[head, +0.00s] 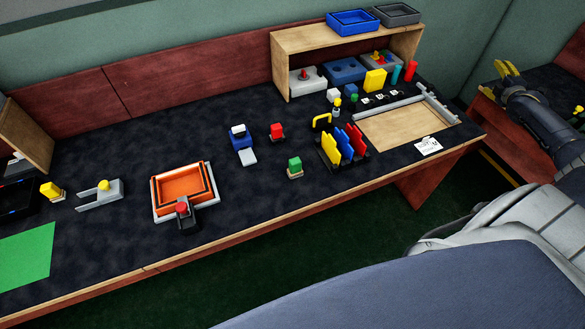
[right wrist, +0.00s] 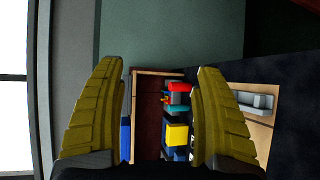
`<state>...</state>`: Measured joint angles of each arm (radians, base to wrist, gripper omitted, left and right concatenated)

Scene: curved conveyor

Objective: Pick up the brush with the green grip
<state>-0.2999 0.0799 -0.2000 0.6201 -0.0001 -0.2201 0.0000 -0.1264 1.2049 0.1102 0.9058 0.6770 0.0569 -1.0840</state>
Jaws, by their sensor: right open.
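A small green-topped block on a pale base, which looks like the brush with the green grip (head: 294,167), stands on the dark table mat near the middle of the head view. A similar red-topped piece (head: 277,131) stands behind it to the left. My right gripper (head: 508,73) has yellow fingers and is far to the right of the green piece, beyond the table's right end. In the right wrist view my right gripper (right wrist: 162,110) is open, with nothing between its fingers. My left gripper is not in view.
A rack (head: 332,158) with yellow, blue and red upright pieces stands just right of the green piece. A wooden shelf (head: 276,66) with bins stands at the back. An orange tray (head: 158,192) lies to the left. The mat around the green piece is mostly clear.

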